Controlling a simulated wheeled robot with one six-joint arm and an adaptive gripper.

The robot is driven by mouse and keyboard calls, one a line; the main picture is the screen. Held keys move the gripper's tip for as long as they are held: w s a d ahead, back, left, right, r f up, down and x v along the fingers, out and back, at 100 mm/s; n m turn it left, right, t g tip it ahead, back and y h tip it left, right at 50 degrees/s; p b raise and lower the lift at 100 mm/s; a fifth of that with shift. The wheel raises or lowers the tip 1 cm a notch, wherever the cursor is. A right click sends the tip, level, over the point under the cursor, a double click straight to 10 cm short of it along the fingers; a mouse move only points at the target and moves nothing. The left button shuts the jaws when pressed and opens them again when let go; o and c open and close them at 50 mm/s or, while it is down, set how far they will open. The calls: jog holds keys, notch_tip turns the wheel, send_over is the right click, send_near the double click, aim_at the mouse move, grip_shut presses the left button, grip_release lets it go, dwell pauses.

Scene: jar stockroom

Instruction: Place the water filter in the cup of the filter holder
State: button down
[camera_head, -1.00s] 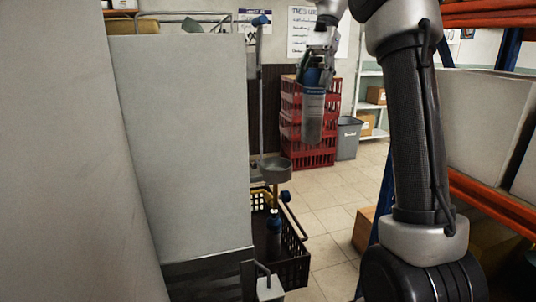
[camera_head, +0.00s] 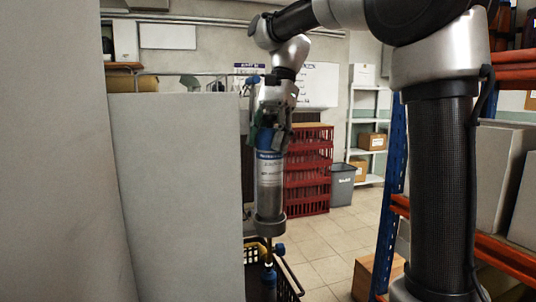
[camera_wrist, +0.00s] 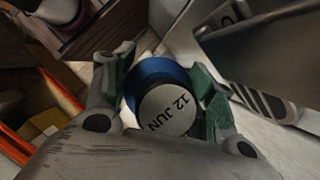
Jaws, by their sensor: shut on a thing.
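The water filter (camera_head: 270,180) is an upright grey cylinder with a blue top. My gripper (camera_head: 270,138) is shut on its blue upper end and holds it from above. The filter holder's round grey cup (camera_head: 270,227) is directly below in the head view. The filter's lower end meets the cup's rim and its bottom is hidden behind the cup wall; I cannot tell how deep it sits. In the wrist view, the filter's end cap (camera_wrist: 167,109) reads "12 JUN" between the green-padded fingers.
A black basket (camera_head: 286,282) with a blue-topped bottle (camera_head: 269,280) stands below the cup. A large grey panel (camera_head: 180,190) is close on the left. Red crates (camera_head: 309,170) and a grey bin (camera_head: 341,185) stand behind. Blue-and-orange racking (camera_head: 393,190) is on the right.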

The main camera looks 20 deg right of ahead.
aim_at(268, 154)
jog(key=shift+f, duration=1.7)
jog(key=c, duration=0.5)
grip_release()
jog(key=shift+f, duration=0.1)
jog(key=v, duration=1.2)
jog(key=s+d+f+n+t+h, duration=0.1)
jog(key=s+d+f+n+t, duration=0.1)
jog(key=s+f, duration=0.5)
jog(key=s+d+f+n+t+h, duration=0.1)
jog(key=s+d+f+n+t, duration=0.1)
jog(key=s+d+f+n, duration=0.3)
jog(key=s+d+f+n+t+h, duration=0.1)
jog(key=s+d+f+n+t, duration=0.2)
jog(key=s+f, duration=0.6)
jog(key=shift+s+d+f+n+h, duration=0.15)
jog(key=shift+d+f+n+h, duration=0.25)
jog(key=shift+d+f+n, duration=0.35)
jog(key=shift+r, duration=0.1)
